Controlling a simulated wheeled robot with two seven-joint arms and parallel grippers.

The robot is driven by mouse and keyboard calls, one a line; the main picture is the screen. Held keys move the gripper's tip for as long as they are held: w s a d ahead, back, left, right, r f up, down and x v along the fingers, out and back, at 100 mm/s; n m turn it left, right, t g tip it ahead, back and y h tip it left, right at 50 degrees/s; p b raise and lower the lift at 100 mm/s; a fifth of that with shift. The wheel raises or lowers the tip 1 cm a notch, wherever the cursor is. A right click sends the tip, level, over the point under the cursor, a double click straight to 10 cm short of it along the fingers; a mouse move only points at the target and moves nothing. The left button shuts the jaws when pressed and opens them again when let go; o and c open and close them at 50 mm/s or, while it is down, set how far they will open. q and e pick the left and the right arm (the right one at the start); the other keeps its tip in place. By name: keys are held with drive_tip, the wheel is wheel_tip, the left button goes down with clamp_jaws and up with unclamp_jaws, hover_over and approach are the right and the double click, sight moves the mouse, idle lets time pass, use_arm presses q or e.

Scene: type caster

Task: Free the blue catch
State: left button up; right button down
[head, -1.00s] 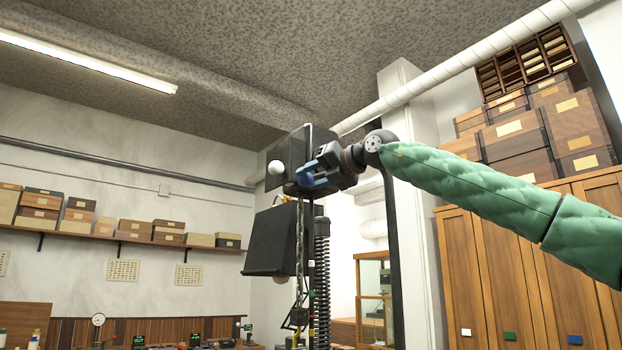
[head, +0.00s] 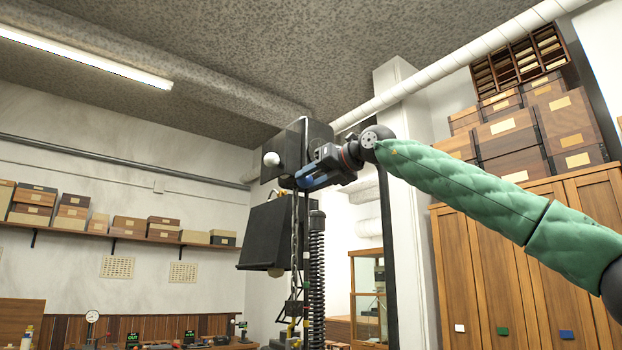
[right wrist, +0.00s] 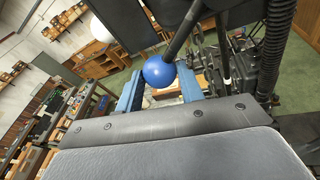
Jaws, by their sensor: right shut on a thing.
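The blue catch shows in the right wrist view as a round blue knob (right wrist: 160,72) on the end of a dark rod. It sits between the blue fingers of my right gripper (right wrist: 158,88), which is shut on it. In the head view my right gripper (head: 306,180) is at the black machine head (head: 292,148), just above a slanted black hood (head: 264,236). My left gripper is not in view.
A white knob (head: 271,159) sticks out of the machine head, left of my right gripper. A chain (head: 295,238) and a black coil spring (head: 317,250) hang below. A tall wooden cabinet (head: 480,270) stands at the right. Boxes line a wall shelf (head: 120,238).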

drive_tip(key=shift+f, duration=0.1)
drive_tip(key=c, duration=0.9)
unclamp_jaws()
drive_tip(key=shift+d, duration=0.1)
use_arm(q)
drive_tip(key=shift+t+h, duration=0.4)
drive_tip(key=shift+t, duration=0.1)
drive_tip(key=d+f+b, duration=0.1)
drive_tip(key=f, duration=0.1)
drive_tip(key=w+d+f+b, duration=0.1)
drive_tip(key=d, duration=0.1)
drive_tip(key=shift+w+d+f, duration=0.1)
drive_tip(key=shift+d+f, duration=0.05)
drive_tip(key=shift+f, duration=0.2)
use_arm(e)
drive_tip(key=v, duration=0.7)
drive_tip(key=shift+d, duration=0.25)
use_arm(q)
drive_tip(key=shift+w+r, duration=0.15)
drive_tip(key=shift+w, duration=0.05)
use_arm(e)
drive_tip(key=shift+s, duration=0.2)
